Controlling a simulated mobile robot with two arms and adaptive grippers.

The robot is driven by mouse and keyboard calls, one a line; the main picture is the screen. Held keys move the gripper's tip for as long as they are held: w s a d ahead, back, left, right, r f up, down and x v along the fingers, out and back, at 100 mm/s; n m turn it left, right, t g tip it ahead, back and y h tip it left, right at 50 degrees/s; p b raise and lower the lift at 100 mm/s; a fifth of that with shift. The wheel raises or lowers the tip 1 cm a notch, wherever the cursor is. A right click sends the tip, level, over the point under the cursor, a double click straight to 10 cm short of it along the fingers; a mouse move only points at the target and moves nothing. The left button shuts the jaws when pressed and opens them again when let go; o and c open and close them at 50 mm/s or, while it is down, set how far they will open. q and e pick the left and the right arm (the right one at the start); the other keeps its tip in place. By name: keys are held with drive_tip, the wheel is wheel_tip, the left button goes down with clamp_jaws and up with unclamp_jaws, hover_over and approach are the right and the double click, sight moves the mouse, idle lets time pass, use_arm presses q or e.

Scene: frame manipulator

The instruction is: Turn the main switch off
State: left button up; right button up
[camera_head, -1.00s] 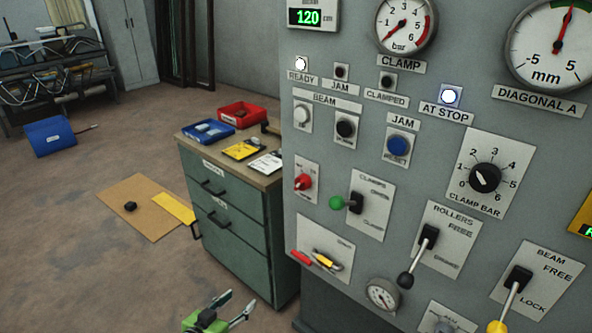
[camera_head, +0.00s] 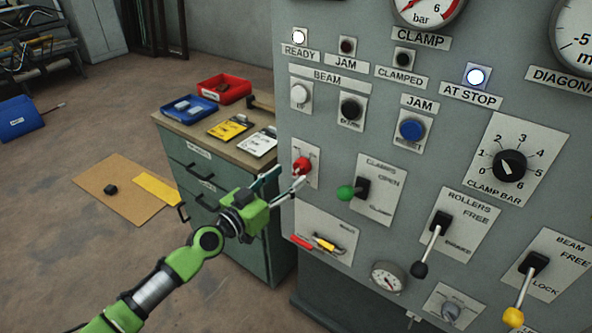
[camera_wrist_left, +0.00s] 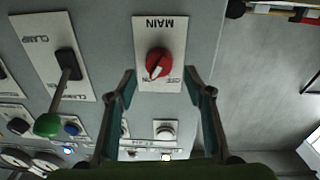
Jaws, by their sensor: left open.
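The main switch is a red rotary knob (camera_head: 302,166) on a white plate at the left edge of the grey panel. In the left wrist view, which is upside down, the knob (camera_wrist_left: 158,63) shows a white pointer mark below the word MAIN. My left gripper (camera_head: 291,176) is open and empty just in front of the knob. In the wrist view its fingertips (camera_wrist_left: 160,76) are on either side of the knob. I cannot tell whether they touch it. My right gripper is not in view.
A lever with a green ball (camera_head: 346,193) sits close right of the switch. Below are a plate with red and yellow handles (camera_head: 326,243) and a gauge (camera_head: 388,277). A green drawer cabinet (camera_head: 215,185) with trays stands left of the panel.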

sight(296, 171)
use_arm(q)
drive_tip(key=x, duration=0.3)
drive_tip(key=shift+w+d+b, duration=0.2)
drive_tip(key=shift+d+b, duration=0.1)
drive_tip(key=shift+w+d, duration=0.2)
drive_tip(key=shift+w, duration=0.1)
drive_tip(key=c, duration=1.1)
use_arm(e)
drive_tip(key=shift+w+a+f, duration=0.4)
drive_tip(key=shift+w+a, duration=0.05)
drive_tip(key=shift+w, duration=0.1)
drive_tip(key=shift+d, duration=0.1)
